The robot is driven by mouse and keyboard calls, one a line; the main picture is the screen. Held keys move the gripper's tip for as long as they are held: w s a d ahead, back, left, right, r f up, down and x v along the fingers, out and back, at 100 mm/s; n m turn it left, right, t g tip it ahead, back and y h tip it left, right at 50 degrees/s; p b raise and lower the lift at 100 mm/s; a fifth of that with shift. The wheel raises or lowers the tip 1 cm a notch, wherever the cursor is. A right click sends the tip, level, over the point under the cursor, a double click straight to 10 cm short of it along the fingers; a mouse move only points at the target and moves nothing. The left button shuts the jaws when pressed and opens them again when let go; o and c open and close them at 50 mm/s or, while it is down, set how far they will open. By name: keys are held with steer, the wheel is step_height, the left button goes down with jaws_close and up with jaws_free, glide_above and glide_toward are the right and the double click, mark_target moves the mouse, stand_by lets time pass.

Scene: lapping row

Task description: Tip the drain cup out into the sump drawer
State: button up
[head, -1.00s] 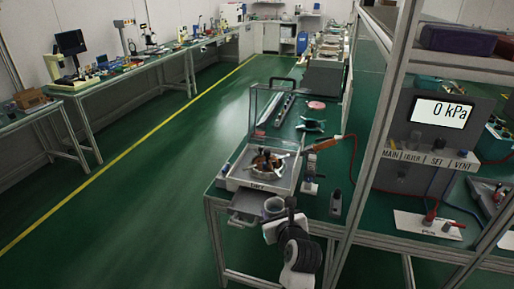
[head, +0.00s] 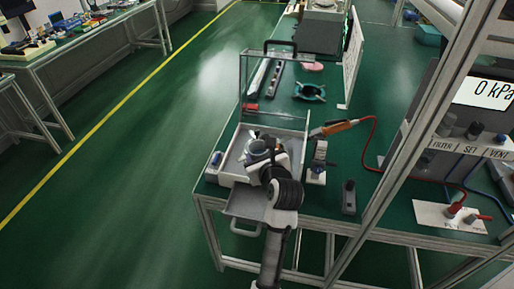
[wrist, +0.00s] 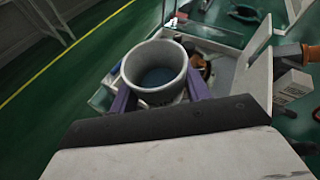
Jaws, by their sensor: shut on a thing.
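My gripper (wrist: 158,98) is shut on the drain cup (wrist: 157,72), with one purple finger on each side of it. The cup is a grey, round, open-topped vessel, and a dark bluish content shows inside.
The white tray (head: 234,166) has a clear guard (head: 267,85) behind it. An orange-handled tool (head: 334,128) with a red cable and small fixtures stand to the right. A metal frame post (head: 405,150) rises at the right. The floor at left is clear.

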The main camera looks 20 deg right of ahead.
steer(key=f+n+h, duration=0.1)
steer(key=f+n+t, duration=0.1)
steer(key=shift+s+d+f+n+h, duration=0.15)
steer(key=shift+d+f+n+h, duration=0.15)
steer(key=shift+h, duration=0.1)
step_height(320, 180, down, 2)
steer(key=n+t+b, duration=0.1)
steer(key=n+b, duration=0.2)
steer(key=b, duration=0.3)
steer(key=n+t+h+b, duration=0.1)
steer(key=n+b, duration=0.1)
steer(key=b, duration=0.4)
steer(key=n+t+b, duration=0.2)
steer(key=n+b, duration=0.1)
steer(key=b, duration=0.3)
steer(key=shift+a+f+n, duration=0.1)
steer(key=shift+n, duration=0.2)
steer(key=shift+h, duration=0.3)
stand_by(0.5)
